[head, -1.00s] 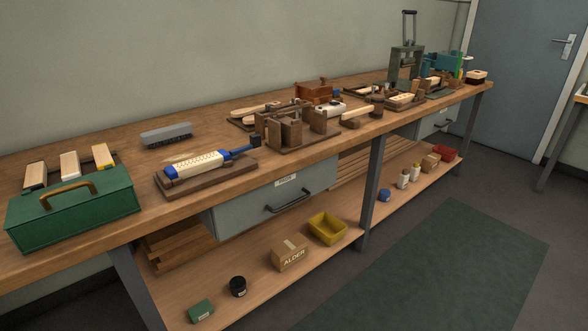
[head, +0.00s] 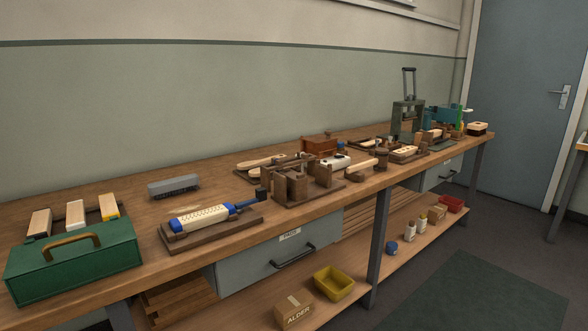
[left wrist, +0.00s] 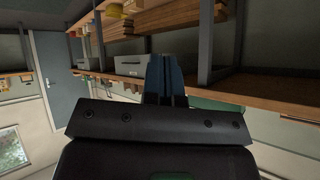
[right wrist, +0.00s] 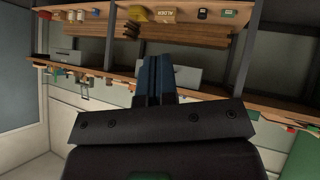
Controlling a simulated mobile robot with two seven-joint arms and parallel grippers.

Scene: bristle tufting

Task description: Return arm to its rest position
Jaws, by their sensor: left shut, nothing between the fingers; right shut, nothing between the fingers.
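Neither of my arms shows in the head view. In the left wrist view my left gripper (left wrist: 165,78) has its two dark fingers together with nothing between them. In the right wrist view my right gripper (right wrist: 153,80) is also shut and empty. Both are in free air away from the workbench (head: 230,239), whose front edge and lower shelf lie beyond the fingers in both wrist views. A brush block with a blue clamp (head: 203,217) lies on a wooden board on the bench.
A green toolbox (head: 75,265) stands at the bench's left end, near a grey brush (head: 173,186). Wooden fixtures (head: 295,182) crowd the middle, and a dark press (head: 407,115) stands farther right. A yellow bin (head: 334,283) is on the lower shelf. The floor (head: 455,300) in front is clear.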

